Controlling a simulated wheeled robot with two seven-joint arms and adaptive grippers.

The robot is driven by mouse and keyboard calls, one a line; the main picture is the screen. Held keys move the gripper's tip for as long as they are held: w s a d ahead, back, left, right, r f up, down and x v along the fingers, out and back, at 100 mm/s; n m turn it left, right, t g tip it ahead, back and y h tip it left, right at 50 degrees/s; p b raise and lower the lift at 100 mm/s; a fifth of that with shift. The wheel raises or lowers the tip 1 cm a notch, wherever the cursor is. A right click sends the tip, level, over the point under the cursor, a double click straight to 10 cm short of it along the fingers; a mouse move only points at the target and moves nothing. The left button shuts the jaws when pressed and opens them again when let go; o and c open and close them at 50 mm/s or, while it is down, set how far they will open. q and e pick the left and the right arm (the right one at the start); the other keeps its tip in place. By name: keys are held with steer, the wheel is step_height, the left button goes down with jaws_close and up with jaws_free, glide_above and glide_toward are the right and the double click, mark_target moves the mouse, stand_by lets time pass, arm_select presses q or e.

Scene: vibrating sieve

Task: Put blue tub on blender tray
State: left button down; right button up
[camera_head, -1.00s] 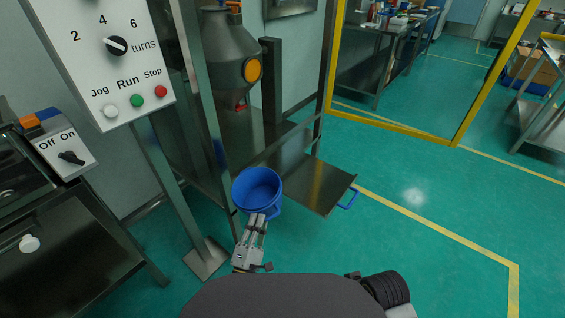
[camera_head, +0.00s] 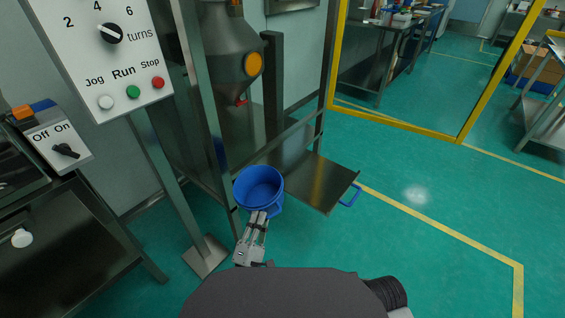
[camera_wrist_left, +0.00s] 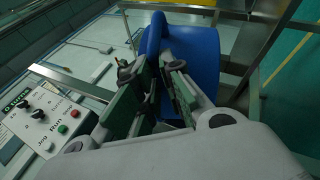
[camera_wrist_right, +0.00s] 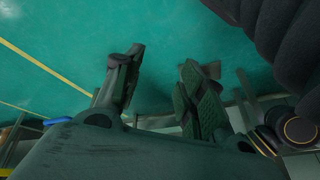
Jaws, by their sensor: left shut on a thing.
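The blue tub (camera_head: 258,186) is upright and empty, held in front of the blender frame in the head view. My left gripper (camera_head: 259,217) is shut on the tub's handle at its near side. The tub also fills the upper middle of the left wrist view (camera_wrist_left: 200,55). The blender tray (camera_head: 316,182) is a flat dark metal plate with a blue handle (camera_head: 350,195), just right of the tub. The grey blender (camera_head: 228,50) with an orange disc stands behind. My right gripper shows in the right wrist view (camera_wrist_right: 165,75), open and empty over the floor.
A control panel (camera_head: 110,60) on a post stands at the left, beside a dark machine with an Off/On box (camera_head: 58,142). Metal uprights of the blender frame (camera_head: 210,110) stand close to the tub's left. Green floor (camera_head: 420,210) is clear at the right.

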arm_select(q)
step_height(320, 180, down, 8)
steer(key=b, duration=0.7)
arm_select(e)
steer(key=w+a+f+m+t+y, duration=0.1)
steer(key=a+f+t, duration=0.1)
steer(key=f, duration=1)
steer(key=shift+a+y, duration=0.4)
steer(key=shift+a, duration=0.1)
arm_select(q)
steer(key=shift+w+r, duration=0.1)
steer(key=shift+r, duration=0.05)
arm_select(e)
steer(key=shift+w, duration=0.1)
